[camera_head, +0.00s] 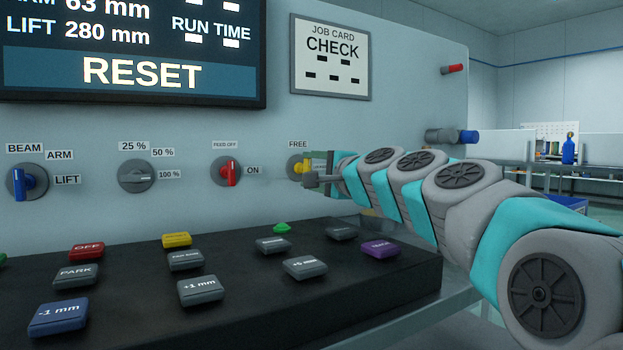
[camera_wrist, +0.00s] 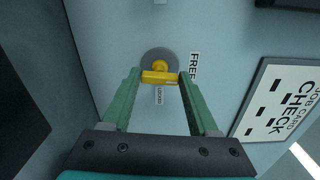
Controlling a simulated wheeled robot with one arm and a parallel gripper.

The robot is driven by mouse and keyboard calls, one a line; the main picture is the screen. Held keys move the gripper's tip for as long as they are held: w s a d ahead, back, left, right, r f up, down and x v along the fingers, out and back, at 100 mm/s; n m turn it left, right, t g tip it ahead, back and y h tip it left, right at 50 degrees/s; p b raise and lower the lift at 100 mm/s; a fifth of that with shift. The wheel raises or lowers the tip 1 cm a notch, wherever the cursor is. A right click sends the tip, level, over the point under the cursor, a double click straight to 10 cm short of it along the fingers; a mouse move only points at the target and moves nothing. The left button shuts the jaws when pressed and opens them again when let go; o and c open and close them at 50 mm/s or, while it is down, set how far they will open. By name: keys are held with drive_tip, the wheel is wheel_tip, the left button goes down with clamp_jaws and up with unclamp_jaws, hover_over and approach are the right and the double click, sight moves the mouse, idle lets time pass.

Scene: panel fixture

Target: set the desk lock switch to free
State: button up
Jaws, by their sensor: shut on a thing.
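The desk lock switch is a yellow knob on a round grey plate (camera_head: 293,166), set in the pale panel at the right end of the switch row. A FREE label (camera_head: 298,144) sits above it; a second label to its right is mostly hidden by my gripper (camera_head: 312,178). In the wrist view the yellow knob (camera_wrist: 158,76) is between my two green fingers, which are shut on it. There FREE (camera_wrist: 194,66) is to the right and LOCKED (camera_wrist: 158,96) is below. The knob's bar lies across from finger to finger; I cannot tell surely which label its pointer marks.
To the left are a red switch (camera_head: 227,171), a grey switch (camera_head: 137,176) and a blue switch (camera_head: 27,182). A black desk (camera_head: 370,285) with several coloured keys lies below. A job card (camera_head: 331,57) and a RESET screen (camera_head: 140,74) are above.

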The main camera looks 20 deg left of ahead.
drive_tip(key=shift+f+n, duration=0.1)
drive_tip(key=shift+n, duration=0.5)
drive_tip(key=o, duration=1.4)
drive_tip(key=shift+d, duration=0.1)
drive_tip(key=shift+v, duration=3.8)
drive_tip(key=shift+s+d, duration=0.1)
